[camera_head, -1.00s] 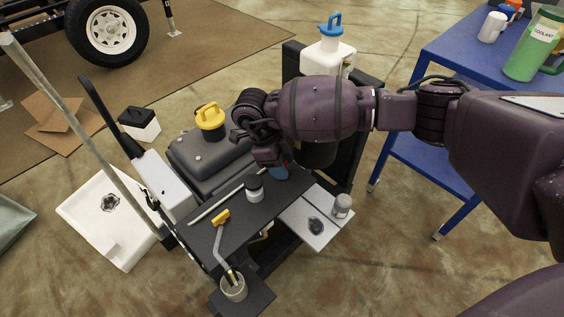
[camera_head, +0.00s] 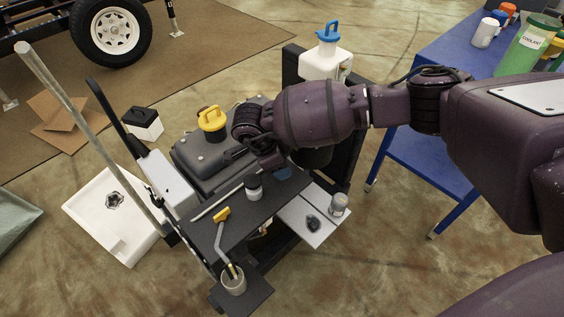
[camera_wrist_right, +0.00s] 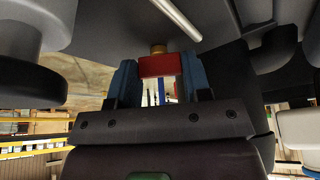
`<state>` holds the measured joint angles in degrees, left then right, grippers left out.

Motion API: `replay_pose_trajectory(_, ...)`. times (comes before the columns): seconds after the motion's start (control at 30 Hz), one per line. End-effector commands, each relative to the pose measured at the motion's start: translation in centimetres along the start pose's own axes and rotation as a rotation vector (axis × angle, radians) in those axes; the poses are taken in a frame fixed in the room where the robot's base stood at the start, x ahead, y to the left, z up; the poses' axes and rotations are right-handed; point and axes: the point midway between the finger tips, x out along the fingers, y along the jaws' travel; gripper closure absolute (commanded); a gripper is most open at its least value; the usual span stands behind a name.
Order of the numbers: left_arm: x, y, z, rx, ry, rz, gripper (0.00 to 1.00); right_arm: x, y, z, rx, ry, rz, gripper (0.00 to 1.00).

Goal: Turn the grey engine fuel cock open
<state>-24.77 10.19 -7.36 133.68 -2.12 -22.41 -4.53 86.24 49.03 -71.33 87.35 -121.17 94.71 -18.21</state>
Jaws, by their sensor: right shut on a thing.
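My right gripper (camera_head: 281,172) reaches down beside the dark grey engine body (camera_head: 203,155); its blue fingertips are mostly hidden there by my wrist. In the right wrist view, the right gripper (camera_wrist_right: 160,78) has its two blue fingers on either side of a red block-shaped handle (camera_wrist_right: 158,66) and is shut on it. The handle hangs from a small brass fitting (camera_wrist_right: 158,48) under a dark grey surface and appears to be the fuel cock. The head view hides the handle. My left gripper is not in view.
A yellow cap (camera_head: 212,118) sits on the engine. A black shelf (camera_head: 235,213) holds a small dark-lidded jar (camera_head: 254,187) and a yellow-handled tool (camera_head: 221,216). A white jug (camera_head: 325,64) stands behind my arm. A blue table (camera_head: 400,150) stands at the right.

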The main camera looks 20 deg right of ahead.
Motion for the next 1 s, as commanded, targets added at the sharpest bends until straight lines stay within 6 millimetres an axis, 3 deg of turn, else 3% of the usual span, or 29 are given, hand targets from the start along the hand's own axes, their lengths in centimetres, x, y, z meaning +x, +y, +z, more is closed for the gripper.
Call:
replay_pose_trajectory(0.5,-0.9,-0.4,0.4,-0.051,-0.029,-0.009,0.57,-0.3,0.2,-0.1,-0.386,0.0,-0.163,0.79)
replay_pose_trajectory(1.0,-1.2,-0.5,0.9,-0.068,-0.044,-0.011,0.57,0.1,0.4,0.0,-0.516,-0.002,-0.212,0.79)
